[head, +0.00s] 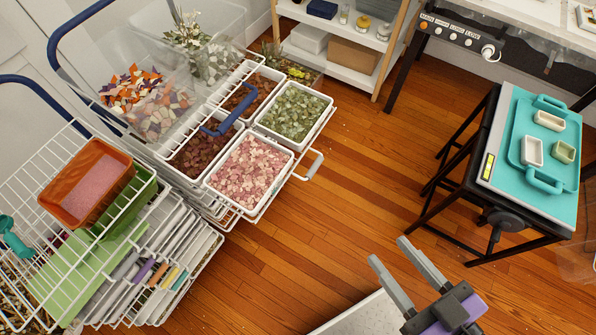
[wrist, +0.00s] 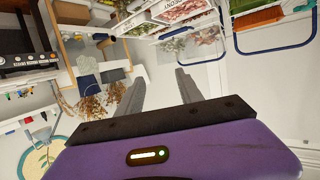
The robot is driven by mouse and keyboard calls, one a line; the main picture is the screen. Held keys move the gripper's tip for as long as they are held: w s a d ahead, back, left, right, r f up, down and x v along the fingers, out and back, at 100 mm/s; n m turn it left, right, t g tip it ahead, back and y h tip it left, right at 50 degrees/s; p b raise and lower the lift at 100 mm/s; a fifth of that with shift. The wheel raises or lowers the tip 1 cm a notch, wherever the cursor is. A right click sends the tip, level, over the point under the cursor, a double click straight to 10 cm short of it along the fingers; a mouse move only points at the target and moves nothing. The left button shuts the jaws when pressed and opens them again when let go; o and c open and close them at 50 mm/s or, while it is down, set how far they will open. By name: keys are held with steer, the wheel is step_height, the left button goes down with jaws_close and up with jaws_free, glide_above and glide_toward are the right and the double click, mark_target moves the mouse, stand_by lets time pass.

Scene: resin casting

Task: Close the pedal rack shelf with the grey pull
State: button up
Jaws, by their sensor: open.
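The petal rack shelf (head: 250,215) is a white wire shelf, pulled out over the floor at left centre in the head view. It carries several white bins of pink, green and dark red petals. Its grey pull (head: 315,166) is on the front right edge, facing open floor. My gripper (head: 388,250) is open and empty at the lower right, well apart from the pull. In the wrist view my gripper (wrist: 160,72) has both fingers spread with nothing between them. Petal bins (wrist: 185,10) show at the top there; I cannot make out the pull.
A wire basket (head: 110,225) with an orange tub (head: 85,182) stands left of the shelf. A clear box of petals (head: 150,100) is behind it. A black-legged stand with a teal tray (head: 535,165) is at right. Wooden floor (head: 345,190) between is clear.

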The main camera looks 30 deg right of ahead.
stand_by(0.3)
steer(key=shift+w+d, duration=0.1)
steer(key=shift+w, duration=0.1)
steer(key=c, duration=0.6)
steer(key=shift+m+t+h, duration=0.4)
steer(key=shift+t+h, duration=0.2)
steer(key=shift+t, duration=0.1)
steer(key=w, duration=0.1)
steer(key=w+d+r, duration=0.1)
steer(key=w, duration=0.1)
steer(key=shift+w+d+r, duration=0.15)
steer(key=shift+w+r, duration=0.05)
steer(key=shift+w, duration=0.2)
jaws_close()
steer(key=w+d+f+m+g, duration=0.1)
steer(key=w+d+f+m, duration=0.25)
steer(key=w, duration=0.45)
steer(key=w+d+f+m+g, duration=0.25)
steer(key=w+d+f, duration=0.25)
steer(key=w, duration=0.4)
steer(key=w+d+f+m+g, duration=0.1)
steer(key=w+d+f+m, duration=0.3)
steer(key=w, duration=0.4)
steer(key=s+a+f+m+g+y, duration=0.1)
steer(key=s+a+f+g+y, duration=0.1)
steer(key=a+f+g+y, duration=0.35)
steer(key=w+a+f+t, duration=0.2)
steer(key=w+a+f, duration=0.3)
steer(key=w+f, duration=0.1)
steer(key=shift+f, duration=0.55)
